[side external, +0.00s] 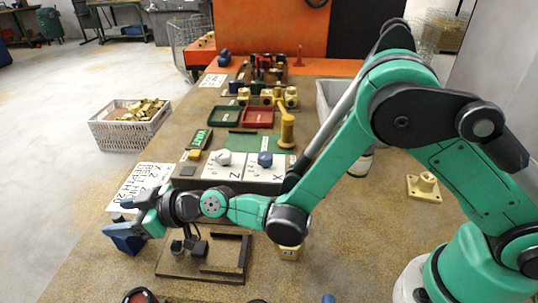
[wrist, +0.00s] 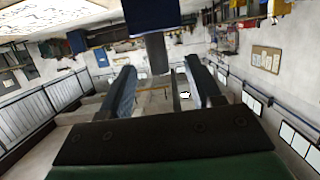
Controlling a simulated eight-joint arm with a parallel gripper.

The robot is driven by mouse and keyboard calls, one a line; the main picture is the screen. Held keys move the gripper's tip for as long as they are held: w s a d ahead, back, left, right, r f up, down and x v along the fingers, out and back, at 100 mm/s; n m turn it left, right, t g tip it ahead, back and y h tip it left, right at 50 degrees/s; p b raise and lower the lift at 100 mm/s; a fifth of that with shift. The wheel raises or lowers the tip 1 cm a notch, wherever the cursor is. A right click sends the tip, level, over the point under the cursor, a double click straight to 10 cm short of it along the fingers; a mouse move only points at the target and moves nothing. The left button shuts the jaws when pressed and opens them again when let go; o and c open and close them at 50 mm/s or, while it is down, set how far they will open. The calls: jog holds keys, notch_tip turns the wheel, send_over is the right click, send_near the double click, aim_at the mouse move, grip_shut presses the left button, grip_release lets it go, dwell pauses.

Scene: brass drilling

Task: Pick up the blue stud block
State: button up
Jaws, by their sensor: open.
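The blue stud block (side external: 124,238) sits at the left edge of the table in the side view, just below and left of my gripper (side external: 140,212). My gripper reaches out to the left, roughly level. In the wrist view, the blue block (wrist: 151,15) is at the top centre, with a dark round stud (wrist: 157,54) pointing down in the picture. The stud appears between the fingertips of my open gripper (wrist: 159,70), with visible room on both sides. I cannot tell whether either finger touches it.
A dark fixture plate (side external: 205,258) lies below my forearm. White plates (side external: 228,172) with a grey knob (side external: 224,158) and a blue knob (side external: 265,159) stand behind. A lettered sheet (side external: 140,187) lies beside my gripper. A green tray (side external: 211,115) and a red tray (side external: 257,117) are farther back.

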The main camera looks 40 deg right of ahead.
jog(key=shift+x, duration=0.9)
grip_shut()
dwell(0.8)
